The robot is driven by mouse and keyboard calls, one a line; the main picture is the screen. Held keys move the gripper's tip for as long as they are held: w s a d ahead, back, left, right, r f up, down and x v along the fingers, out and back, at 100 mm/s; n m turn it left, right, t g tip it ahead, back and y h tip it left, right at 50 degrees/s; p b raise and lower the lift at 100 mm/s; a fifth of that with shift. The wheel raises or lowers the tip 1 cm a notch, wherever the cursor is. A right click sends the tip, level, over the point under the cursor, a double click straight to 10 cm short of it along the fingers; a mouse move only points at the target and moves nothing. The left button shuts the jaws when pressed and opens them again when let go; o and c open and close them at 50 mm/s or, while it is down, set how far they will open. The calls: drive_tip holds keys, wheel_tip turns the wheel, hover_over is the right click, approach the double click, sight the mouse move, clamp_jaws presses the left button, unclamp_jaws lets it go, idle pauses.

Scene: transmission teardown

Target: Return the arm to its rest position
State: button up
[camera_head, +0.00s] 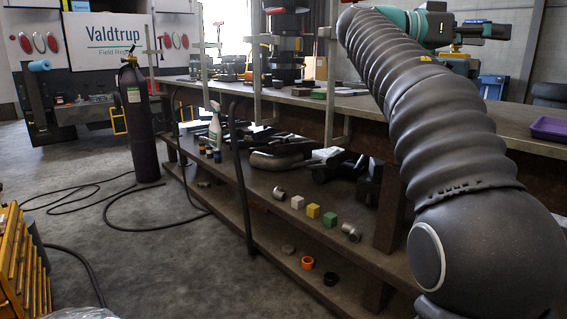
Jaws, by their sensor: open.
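My arm (440,130), in a ribbed dark grey sleeve, rises from the lower right to the top edge, leaning left. A teal and grey wrist section (412,24) shows behind its upper end. What looks like my gripper (487,31), dark and small, extends right from it, above the far part of the bench. It is open, and I see nothing held in it. The finger details are too small to make out.
A long workbench (400,104) with lower shelves runs along the right. A purple tray (548,128) lies at its right end. White, yellow and green cubes (313,211) sit on a shelf. A dark gas cylinder (140,125) and hoses stand left. The left floor is mostly free.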

drive_tip(key=w+a+f+n+t+y, duration=0.1)
drive_tip(key=w+f+n+t+y, duration=0.25)
drive_tip(key=w+f+n, duration=0.5)
drive_tip(key=s+a+f+n+t+y, duration=0.1)
drive_tip(key=a+f+n+y, duration=0.15)
drive_tip(key=f, duration=0.55)
drive_tip(key=s+a+f+n+t+y, duration=0.1)
drive_tip(key=s+a+f+n+y, duration=0.15)
drive_tip(key=f, duration=0.55)
drive_tip(key=s+a+f+n+y, duration=0.2)
drive_tip(key=s+a+f+y, duration=0.15)
drive_tip(key=s+f, duration=0.4)
drive_tip(key=s+a+f+n+y, duration=0.3)
drive_tip(key=s+a+f, duration=0.25)
drive_tip(key=f, duration=0.25)
drive_tip(key=s+a+f+y, duration=0.1)
drive_tip(key=s+a+f, duration=0.1)
drive_tip(key=s, duration=0.5)
drive_tip(key=s+a+f+m+y, duration=0.1)
drive_tip(key=s+a+f+y, duration=0.1)
drive_tip(key=s+f, duration=0.3)
drive_tip(key=shift+s+t, duration=0.35)
drive_tip(key=shift+s, duration=1.2)
